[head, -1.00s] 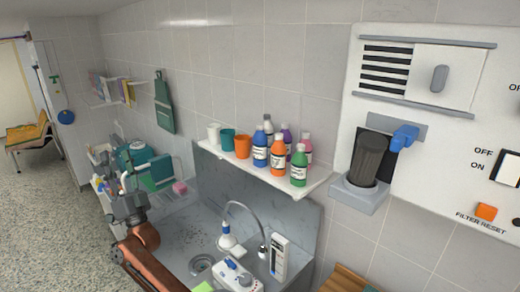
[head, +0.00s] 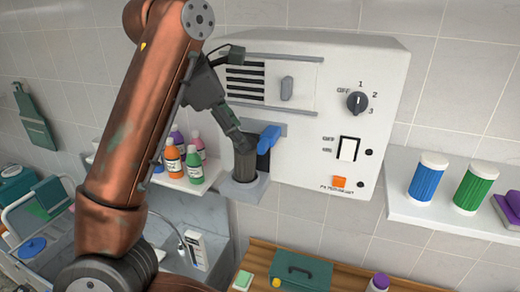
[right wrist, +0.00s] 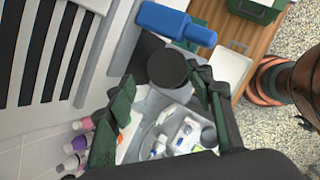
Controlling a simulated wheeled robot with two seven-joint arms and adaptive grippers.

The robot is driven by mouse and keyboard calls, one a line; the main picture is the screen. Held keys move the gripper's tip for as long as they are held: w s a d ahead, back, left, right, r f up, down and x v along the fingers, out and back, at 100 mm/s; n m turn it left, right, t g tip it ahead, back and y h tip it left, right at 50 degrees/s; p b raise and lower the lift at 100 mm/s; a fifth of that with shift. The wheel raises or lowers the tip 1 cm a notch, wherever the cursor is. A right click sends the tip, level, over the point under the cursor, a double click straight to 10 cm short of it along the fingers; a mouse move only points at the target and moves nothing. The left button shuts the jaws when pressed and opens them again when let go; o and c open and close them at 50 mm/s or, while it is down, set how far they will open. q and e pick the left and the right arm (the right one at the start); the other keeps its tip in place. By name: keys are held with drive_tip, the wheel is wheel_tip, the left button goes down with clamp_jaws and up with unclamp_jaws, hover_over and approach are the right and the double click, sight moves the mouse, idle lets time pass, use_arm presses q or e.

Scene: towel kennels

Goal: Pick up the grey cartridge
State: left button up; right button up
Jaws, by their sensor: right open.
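The grey cartridge (head: 245,162) is a dark grey cylinder standing upright in a light grey holder (head: 246,187) at the lower left of a white wall unit. Its round top (right wrist: 167,67) shows in the right wrist view, between the fingers and beyond their tips. My right gripper (head: 236,136) is at the cartridge's upper end in the head view and hides part of it. In the right wrist view my right gripper (right wrist: 160,95) is open, with one green finger on each side of the cartridge. I cannot tell whether they touch it. My left gripper is not in view.
A blue lever (head: 268,138) sticks out close beside the cartridge. The white unit (head: 330,100) with its dial and switches rises behind. Bottles (head: 194,165) stand on a shelf to the left. A wooden bench (head: 270,262) with a green case (head: 300,270) lies below.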

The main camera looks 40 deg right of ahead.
sight(246, 156)
drive_tip(key=f, duration=0.1)
drive_tip(key=f+y, duration=0.1)
drive_tip(key=shift+s+a+f+m, duration=0.15)
drive_tip(key=shift+s+f+m, duration=0.15)
drive_tip(key=shift+s+f, duration=0.1)
drive_tip(key=shift+w+f+b, duration=0.1)
drive_tip(key=shift+f+b, duration=0.2)
drive_tip(key=x, duration=0.4)
drive_tip(key=shift+w+d+p, duration=0.25)
drive_tip(key=shift+d+p, duration=0.05)
drive_tip(key=shift+p, duration=0.1)
drive_tip(key=shift+d+f, duration=0.15)
drive_tip(key=shift+f, duration=0.35)
drive_tip(key=shift+c, duration=0.7)
drive_tip(key=c, duration=1)
drive_tip(key=shift+r, duration=0.15)
